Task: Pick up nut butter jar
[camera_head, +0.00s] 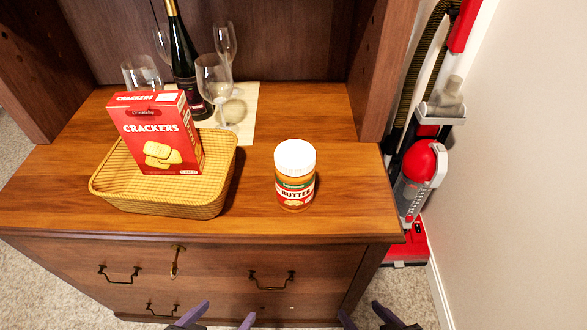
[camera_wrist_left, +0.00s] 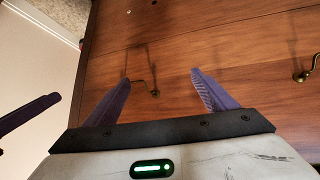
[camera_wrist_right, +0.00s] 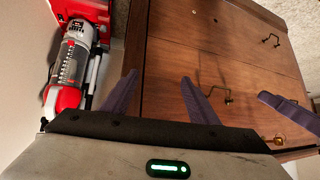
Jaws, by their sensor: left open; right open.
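The nut butter jar (camera_head: 295,176) has a white lid and a label reading "BUTTER". It stands upright on the right half of the wooden hutch top. My left gripper (camera_head: 217,316) is open and empty, low in front of the drawers; its fingers also show in the left wrist view (camera_wrist_left: 160,92). My right gripper (camera_head: 363,314) is open and empty, to the right of the left one and also below the top; its fingers show in the right wrist view (camera_wrist_right: 155,90). Both grippers are apart from the jar. Neither wrist view shows the jar.
A wicker basket (camera_head: 160,205) holding a red crackers box (camera_head: 155,132) stands left of the jar. Behind are a dark bottle (camera_head: 185,60) and several glasses (camera_head: 213,78) on a mat. A red vacuum (camera_head: 418,165) stands right of the hutch. The wood around the jar is clear.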

